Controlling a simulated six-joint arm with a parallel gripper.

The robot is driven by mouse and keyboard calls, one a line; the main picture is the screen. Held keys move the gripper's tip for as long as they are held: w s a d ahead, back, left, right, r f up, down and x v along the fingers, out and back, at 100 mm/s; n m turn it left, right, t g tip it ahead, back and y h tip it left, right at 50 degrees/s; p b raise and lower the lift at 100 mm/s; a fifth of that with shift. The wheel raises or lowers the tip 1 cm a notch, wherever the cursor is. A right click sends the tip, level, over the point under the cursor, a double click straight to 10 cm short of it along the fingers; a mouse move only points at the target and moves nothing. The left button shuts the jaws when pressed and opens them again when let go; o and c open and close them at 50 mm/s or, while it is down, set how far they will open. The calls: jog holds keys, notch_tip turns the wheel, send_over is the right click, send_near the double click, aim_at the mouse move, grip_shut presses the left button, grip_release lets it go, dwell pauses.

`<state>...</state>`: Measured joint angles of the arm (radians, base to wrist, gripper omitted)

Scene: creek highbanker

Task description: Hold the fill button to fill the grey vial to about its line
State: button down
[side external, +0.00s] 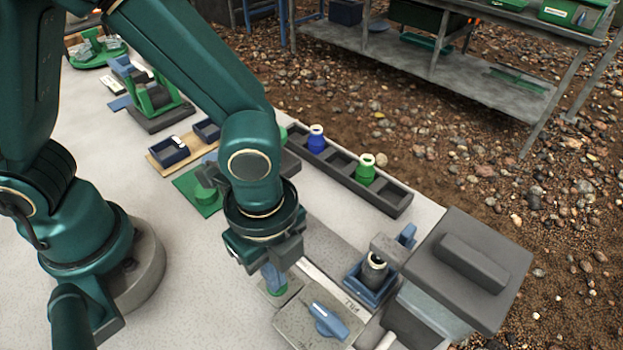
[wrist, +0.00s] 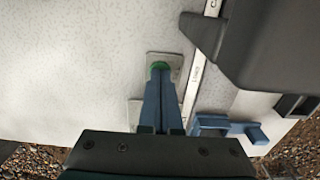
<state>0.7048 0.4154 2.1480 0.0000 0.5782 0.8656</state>
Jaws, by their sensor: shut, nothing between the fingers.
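The grey vial (side external: 375,265) stands upright in a blue holder (side external: 362,287) beside the dark dispenser. Its liquid level and line cannot be made out, and I cannot pick it out in the wrist view. A green button (side external: 279,290) on a small grey plate (side external: 292,286) lies directly under my gripper (side external: 275,282). In the wrist view, my gripper (wrist: 160,78) is shut and empty, pointing down, with its tips over the green button (wrist: 160,66). The tips look at or against the button; whether it is pressed in cannot be told.
A grey box with a blue knob (side external: 328,320) sits close in front of my gripper. A dark rack (side external: 335,172) holds blue (side external: 316,140) and green (side external: 366,169) vials. The bulky dark dispenser (side external: 468,268) stands at right. A lettered white strip (wrist: 196,85) runs beside the button.

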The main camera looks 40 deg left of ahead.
dwell(0.3)
jog(key=shift+r, duration=1.15)
jog(key=w+a+r+n+t+h, duration=0.1)
jog(key=w+a+r+n+t, duration=0.25)
jog(key=w+r+n, duration=0.35)
jog(key=w+a+r+n+t+h, duration=0.1)
jog(key=w+a+r+n+t, duration=0.3)
jog(key=r, duration=0.5)
jog(key=a+r+n+t, duration=0.2)
jog(key=a+r+n, duration=0.2)
jog(key=n, duration=0.1)
jog(key=s+a+f+n+g+y, duration=0.2)
jog(key=s+a+f+g, duration=0.1)
jog(key=s+f, duration=0.4)
jog(key=s+g, duration=0.1)
jog(key=s, duration=0.2)
jog(key=shift+s+f, duration=0.35)
jog(key=shift+s, duration=0.05)
